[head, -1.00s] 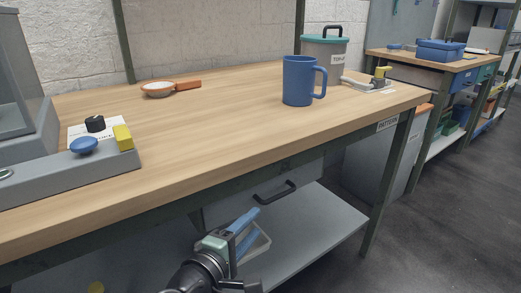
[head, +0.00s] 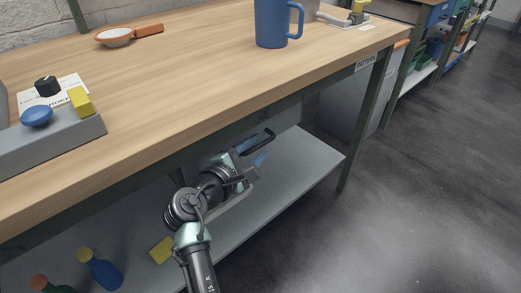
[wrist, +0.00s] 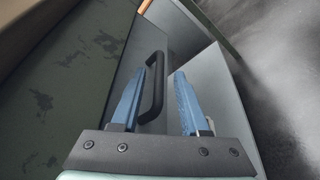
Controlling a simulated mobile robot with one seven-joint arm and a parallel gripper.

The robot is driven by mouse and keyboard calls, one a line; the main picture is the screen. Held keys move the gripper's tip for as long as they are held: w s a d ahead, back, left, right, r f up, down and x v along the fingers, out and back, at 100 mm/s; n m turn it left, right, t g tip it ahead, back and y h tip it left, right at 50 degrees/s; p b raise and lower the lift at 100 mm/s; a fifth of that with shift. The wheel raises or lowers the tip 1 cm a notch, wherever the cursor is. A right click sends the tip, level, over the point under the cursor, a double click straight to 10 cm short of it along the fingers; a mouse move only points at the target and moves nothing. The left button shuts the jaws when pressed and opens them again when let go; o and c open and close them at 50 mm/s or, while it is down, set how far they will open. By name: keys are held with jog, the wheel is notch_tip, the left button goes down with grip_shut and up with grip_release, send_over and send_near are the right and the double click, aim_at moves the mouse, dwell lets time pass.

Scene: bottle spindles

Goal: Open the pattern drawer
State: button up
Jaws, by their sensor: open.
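The drawer under the workbench has a black bar handle (head: 258,142), partly hidden behind my gripper in the head view. The grey drawer front (wrist: 133,55) and the handle (wrist: 157,88) show in the wrist view. My gripper (wrist: 165,72) is open, its two blue fingers pointing toward the drawer. The handle's bar appears between the fingers, nearer the left one; I cannot tell whether they touch. In the head view my gripper (head: 252,158) is below the bench edge at the handle. A PATTERN label (head: 369,62) is on the bench's front edge, right of the drawer.
The wooden bench top (head: 190,85) overhangs my arm. A grey lower shelf (head: 300,165) lies beneath, with bottles (head: 103,270) and a yellow block (head: 162,250) at left. A bench leg (head: 362,125) stands to the right. The floor (head: 420,190) in front is clear.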

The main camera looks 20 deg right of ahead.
jog(key=shift+b+x, duration=0.3)
jog(key=shift+x, duration=1)
grip_shut()
dwell(0.5)
